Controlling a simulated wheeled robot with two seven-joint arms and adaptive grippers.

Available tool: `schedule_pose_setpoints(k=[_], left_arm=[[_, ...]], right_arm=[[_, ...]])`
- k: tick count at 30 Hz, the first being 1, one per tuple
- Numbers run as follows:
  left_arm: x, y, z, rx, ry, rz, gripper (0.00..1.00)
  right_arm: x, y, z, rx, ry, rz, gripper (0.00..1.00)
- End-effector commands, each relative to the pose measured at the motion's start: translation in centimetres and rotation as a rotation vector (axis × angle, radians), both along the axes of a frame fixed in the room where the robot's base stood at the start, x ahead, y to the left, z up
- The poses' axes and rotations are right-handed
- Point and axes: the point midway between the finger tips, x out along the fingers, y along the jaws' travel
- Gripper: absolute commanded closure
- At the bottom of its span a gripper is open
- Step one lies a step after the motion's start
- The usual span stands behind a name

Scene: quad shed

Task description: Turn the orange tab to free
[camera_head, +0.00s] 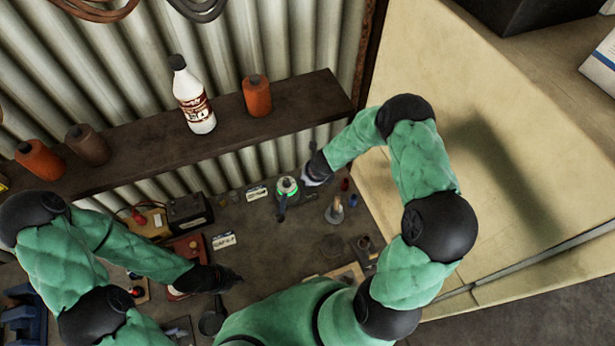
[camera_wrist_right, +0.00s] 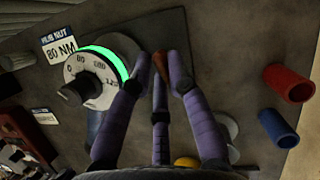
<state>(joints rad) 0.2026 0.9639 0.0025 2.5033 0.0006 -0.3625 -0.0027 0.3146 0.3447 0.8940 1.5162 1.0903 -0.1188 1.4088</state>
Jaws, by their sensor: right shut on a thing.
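The orange tab (camera_wrist_right: 160,66) shows in the right wrist view as a small brown-orange piece between the fingertips of my right gripper (camera_wrist_right: 160,80), which is shut on it. Beside it is a round white-faced dial (camera_wrist_right: 84,84) with a dark knob, numbers and a glowing green ring. The dial also shows in the head view (camera_head: 287,186), on the bench just left of my right gripper (camera_head: 312,178). In the head view the tab is too small or hidden to make out. My left gripper (camera_head: 230,279) is dark and low over the bench; its finger opening is unclear.
A label reading "HUB NUT 80 NM" (camera_wrist_right: 60,48) lies by the dial. A shelf (camera_head: 130,145) with a bottle (camera_head: 194,100) is behind. Several boxes and tools crowd the left bench.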

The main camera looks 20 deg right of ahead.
Motion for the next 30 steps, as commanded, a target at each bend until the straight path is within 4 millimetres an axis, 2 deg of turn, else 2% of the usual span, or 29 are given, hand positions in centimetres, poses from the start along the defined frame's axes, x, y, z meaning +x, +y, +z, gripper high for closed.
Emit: schedule_pose_setpoints(k=[9, 15, 30], left_arm=[[0.0, 0.0, 2.8, 0.0, 0.0, 0.0, 1.0], [0.0, 0.0, 4.0, 0.0, 0.0, 0.0, 1.0], [0.0, 0.0, 4.5, 0.0, 0.0, 0.0, 1.0]], right_arm=[[0.0, -0.2, 0.4, 0.0, 0.0, 0.224, 1.0], [0.0, -0.3, 0.3, 0.0, 0.0, 0.315, 1.0], [0.0, -0.3, 0.1, -0.001, -0.001, 0.366, 1.0]])
